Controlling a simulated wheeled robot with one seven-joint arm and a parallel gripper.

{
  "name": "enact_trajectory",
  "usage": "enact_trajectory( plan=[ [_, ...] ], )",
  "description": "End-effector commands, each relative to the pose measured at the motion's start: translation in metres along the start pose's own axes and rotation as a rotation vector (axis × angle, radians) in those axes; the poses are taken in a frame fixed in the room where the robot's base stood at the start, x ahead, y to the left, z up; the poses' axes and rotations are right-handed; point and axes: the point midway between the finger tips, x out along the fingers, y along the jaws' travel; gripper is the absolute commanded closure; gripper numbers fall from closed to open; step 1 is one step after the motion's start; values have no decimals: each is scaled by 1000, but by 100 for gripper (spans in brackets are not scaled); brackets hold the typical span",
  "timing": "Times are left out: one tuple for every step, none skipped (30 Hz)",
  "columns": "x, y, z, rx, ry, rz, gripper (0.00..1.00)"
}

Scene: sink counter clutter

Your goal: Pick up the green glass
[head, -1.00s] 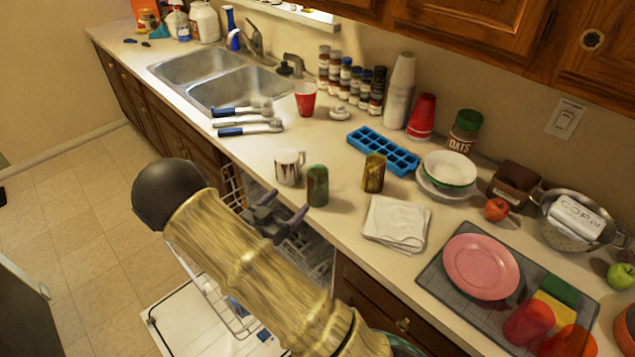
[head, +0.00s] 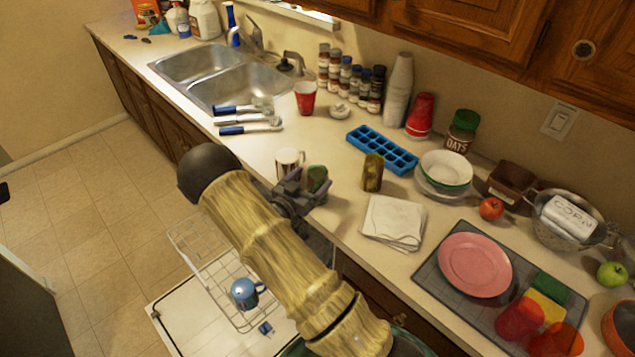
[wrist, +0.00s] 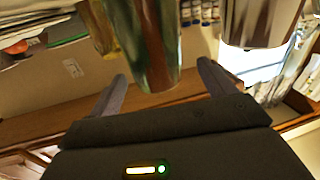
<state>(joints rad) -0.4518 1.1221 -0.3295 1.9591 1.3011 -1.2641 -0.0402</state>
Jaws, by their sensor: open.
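The green glass (head: 318,176) stands near the counter's front edge, partly hidden behind my gripper (head: 305,186) in the head view. In the wrist view the streaky green glass (wrist: 150,45) is large and close, just beyond the fingertips and roughly in line with the gap. My gripper (wrist: 163,72) is open with nothing held between its two fingers. I cannot tell whether a finger touches the glass.
A white-and-brown mug (head: 289,160) stands close on the left of the glass. A brown-green glass (head: 372,173) stands to its right, near a blue ice tray (head: 382,150) and a folded cloth (head: 393,222). The open dishwasher lies below, with a blue mug (head: 244,292).

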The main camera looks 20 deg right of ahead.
Motion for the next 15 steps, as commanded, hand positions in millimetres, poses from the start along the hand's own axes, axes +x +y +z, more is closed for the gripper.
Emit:
enact_trajectory(
  plan=[
    [2,1,-1,0,0,1,17],
    [5,1,-1,-1,1,1,17],
    [9,2,-2,-1,1,2,17],
    [12,2,-2,-1,0,3,17],
    [16,3,-3,-1,0,3,17],
    [22,4,-2,-1,0,3,17],
    [26,4,-2,-1,0,3,17],
    [31,5,-2,-2,0,3,17],
    [37,4,-1,-1,0,2,17],
    [41,4,-1,0,1,2,17],
    [44,4,-1,0,1,3,17],
    [48,4,0,0,0,2,17],
    [50,4,0,0,0,2,17],
    [51,4,1,0,0,1,17],
    [52,4,2,-1,0,0,17]
  ],
)
